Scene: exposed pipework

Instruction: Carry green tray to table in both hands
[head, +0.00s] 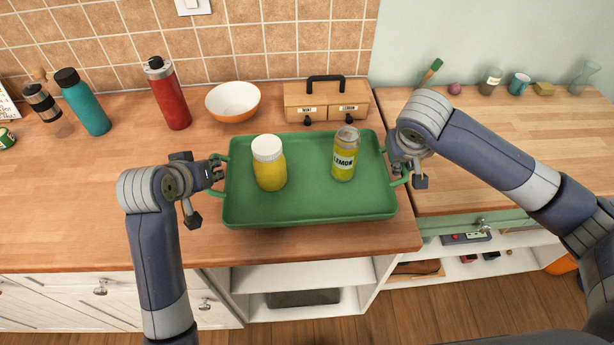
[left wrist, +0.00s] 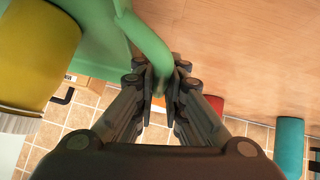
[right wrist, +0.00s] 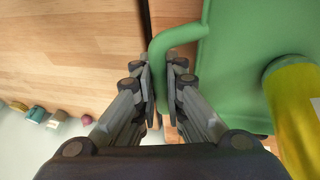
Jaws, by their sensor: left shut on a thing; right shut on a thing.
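The green tray (head: 300,212) is level over the front part of the wooden counter, and I cannot tell whether it touches the counter. A jar with yellow contents and a white lid (head: 268,165) stands on its left half. My left gripper (head: 217,172) is shut on the tray's left handle, a green loop that shows in the left wrist view (left wrist: 150,48). My right gripper (head: 396,170) is shut on the right handle, which also shows in the right wrist view (right wrist: 165,45).
Behind the tray are an orange-and-white bowl (head: 232,101), a small wooden drawer box (head: 326,101) and a red bottle (head: 168,95). A teal bottle (head: 84,103) stands further left. The lighter worktop (head: 500,125) on the right is mostly clear, with small items along its back.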

